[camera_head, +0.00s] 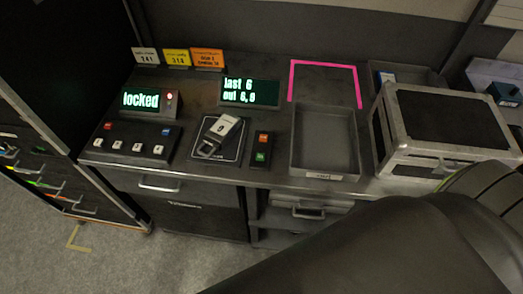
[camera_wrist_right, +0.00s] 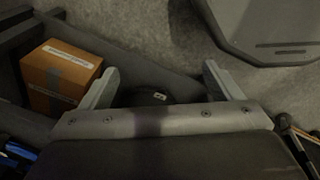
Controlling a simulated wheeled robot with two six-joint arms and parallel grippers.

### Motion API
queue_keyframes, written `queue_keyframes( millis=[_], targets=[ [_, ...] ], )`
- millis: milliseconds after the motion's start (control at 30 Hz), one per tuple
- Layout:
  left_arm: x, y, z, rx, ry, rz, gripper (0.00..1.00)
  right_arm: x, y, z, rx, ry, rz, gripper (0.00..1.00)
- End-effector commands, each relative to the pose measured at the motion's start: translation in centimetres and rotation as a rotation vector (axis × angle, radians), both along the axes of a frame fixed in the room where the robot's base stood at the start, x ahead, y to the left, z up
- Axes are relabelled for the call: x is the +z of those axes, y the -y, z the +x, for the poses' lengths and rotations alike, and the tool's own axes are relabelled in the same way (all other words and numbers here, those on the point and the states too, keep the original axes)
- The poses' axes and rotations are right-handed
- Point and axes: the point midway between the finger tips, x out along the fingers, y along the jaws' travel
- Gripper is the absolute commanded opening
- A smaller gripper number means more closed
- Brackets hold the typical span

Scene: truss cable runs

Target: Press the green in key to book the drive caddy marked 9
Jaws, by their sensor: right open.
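The green key (camera_head: 260,157) is the lower key on a small dark box, below a red key (camera_head: 263,138). A pale drive caddy (camera_head: 221,134) with a loop handle lies tilted on the square dark pad (camera_head: 232,155) just left of that box; its mark is too small to read surely. The display (camera_head: 250,92) behind reads "last 6" and an "out" line that seems to list two numbers. My right gripper (camera_wrist_right: 161,66) is open and empty in the right wrist view, over the floor and a dark bin, away from the keys. My left gripper is not in view.
A "locked" display (camera_head: 143,101) and a key panel (camera_head: 136,143) stand left on the bench. A grey tray (camera_head: 325,172) and a silver-edged case (camera_head: 440,120) stand right. My dark arm covers the lower right. An orange-brown box (camera_wrist_right: 60,75) shows in the wrist view.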

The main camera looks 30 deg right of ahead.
Motion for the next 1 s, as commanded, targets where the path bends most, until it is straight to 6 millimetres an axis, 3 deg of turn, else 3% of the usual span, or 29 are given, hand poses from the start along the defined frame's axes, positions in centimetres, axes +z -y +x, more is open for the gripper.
queue_keyframes(
  millis=[400,1000],
  targets=[
    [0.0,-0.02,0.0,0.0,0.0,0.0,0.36,0.0,-0.02,0.0,0.0,0.0,0.0,0.84],
    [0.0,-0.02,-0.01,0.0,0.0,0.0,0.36,0.0,-0.02,-0.02,0.0,0.0,0.0,0.05]
  ],
)
